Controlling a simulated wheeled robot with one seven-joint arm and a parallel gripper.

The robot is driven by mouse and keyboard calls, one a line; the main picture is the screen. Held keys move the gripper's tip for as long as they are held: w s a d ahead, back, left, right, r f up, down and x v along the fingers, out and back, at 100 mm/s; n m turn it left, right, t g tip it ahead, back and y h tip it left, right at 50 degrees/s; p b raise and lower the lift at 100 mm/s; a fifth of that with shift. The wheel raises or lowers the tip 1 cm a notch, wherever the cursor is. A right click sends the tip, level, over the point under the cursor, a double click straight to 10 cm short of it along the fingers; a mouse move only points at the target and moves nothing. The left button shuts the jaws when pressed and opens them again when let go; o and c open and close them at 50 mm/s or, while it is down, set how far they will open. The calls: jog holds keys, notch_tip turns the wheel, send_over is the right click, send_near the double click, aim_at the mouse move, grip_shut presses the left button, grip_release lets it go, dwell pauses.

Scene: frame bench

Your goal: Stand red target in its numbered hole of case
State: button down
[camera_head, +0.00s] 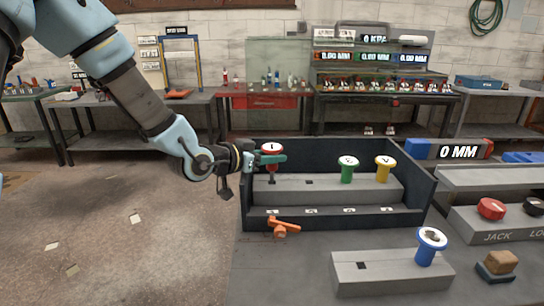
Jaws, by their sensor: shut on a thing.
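The red target (272,152) has a white top with a dark mark. My gripper (272,160) is shut on it from the left, its teal fingers across the stem. The red target is upright above the leftmost spot of the grey step in the dark case (436,190). A dark peg shows below the red stem; I cannot tell whether its tip is in the hole. An empty square hole (309,182) lies to its right. The green target (347,173) and yellow target (383,173) stand farther right on the step. Small number labels (311,211) line the front ledge, too blurred to read.
An orange lever (283,227) sits at the case's front left. In front, a grey block (380,272) carries the blue target (427,252) and an empty square hole. A brown block (502,262) and a panel with a red knob (491,208) stand at right.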

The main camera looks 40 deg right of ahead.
jog(key=shift+f+b, duration=0.4)
jog(key=shift+f, duration=0.2)
jog(key=shift+c, duration=2.3)
grip_release()
jog(key=b+v, duration=0.1)
jog(key=v, duration=0.9)
jog(key=shift+a+r, duration=0.25)
jog(key=shift+a, duration=0.15)
